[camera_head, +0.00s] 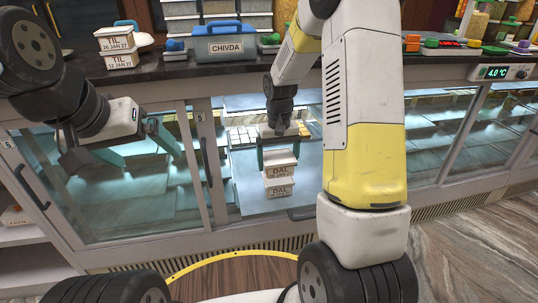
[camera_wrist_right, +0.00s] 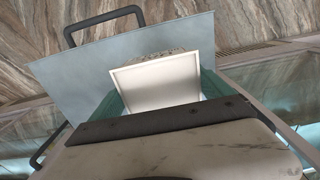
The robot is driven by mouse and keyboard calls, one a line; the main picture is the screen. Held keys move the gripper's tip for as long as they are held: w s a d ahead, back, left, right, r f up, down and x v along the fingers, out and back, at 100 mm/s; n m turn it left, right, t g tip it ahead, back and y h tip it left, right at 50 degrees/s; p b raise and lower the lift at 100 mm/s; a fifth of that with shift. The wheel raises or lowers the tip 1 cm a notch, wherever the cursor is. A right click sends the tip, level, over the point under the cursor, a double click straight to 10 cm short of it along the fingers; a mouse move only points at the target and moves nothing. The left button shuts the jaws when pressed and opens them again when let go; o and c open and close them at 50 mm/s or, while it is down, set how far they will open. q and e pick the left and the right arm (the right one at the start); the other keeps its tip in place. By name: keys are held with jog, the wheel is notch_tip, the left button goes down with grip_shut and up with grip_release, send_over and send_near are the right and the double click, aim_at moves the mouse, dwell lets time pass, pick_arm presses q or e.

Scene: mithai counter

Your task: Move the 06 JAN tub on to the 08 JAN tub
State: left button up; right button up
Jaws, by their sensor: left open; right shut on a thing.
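My right gripper (camera_head: 278,158) is shut on a white tub labelled DAL (camera_head: 279,171), inside the open part of the glass-fronted counter. A second white DAL tub (camera_head: 279,188) is directly below it on the grey pulled-out shelf (camera_head: 248,198). The two look stacked or almost touching; I cannot tell if there is a gap. Their dates are too small to read surely. In the right wrist view the held tub's white top (camera_wrist_right: 160,82) is between the teal fingers of my right gripper (camera_wrist_right: 158,88). My left gripper (camera_head: 120,152) is open and empty at the left, before the glass.
Two stacked TIL tubs (camera_head: 118,47) and a blue CHIVDA case (camera_head: 225,46) stand on the dark countertop. Rows of small sweets (camera_head: 255,135) lie behind the tubs. Door frames and a dark handle (camera_head: 207,162) stand at the opening's left. The shelf front left of the tubs is clear.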

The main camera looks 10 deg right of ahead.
aim_at(278, 168)
jog(key=shift+w+d+f, duration=0.1)
jog(key=shift+w+d, duration=0.15)
jog(key=shift+w, duration=0.75)
jog(key=shift+f, duration=1.75)
jog(key=shift+f, duration=0.2)
jog(key=shift+f, duration=0.4)
jog(key=o, duration=1.2)
jog(key=shift+o, duration=0.2)
jog(key=shift+r, duration=0.15)
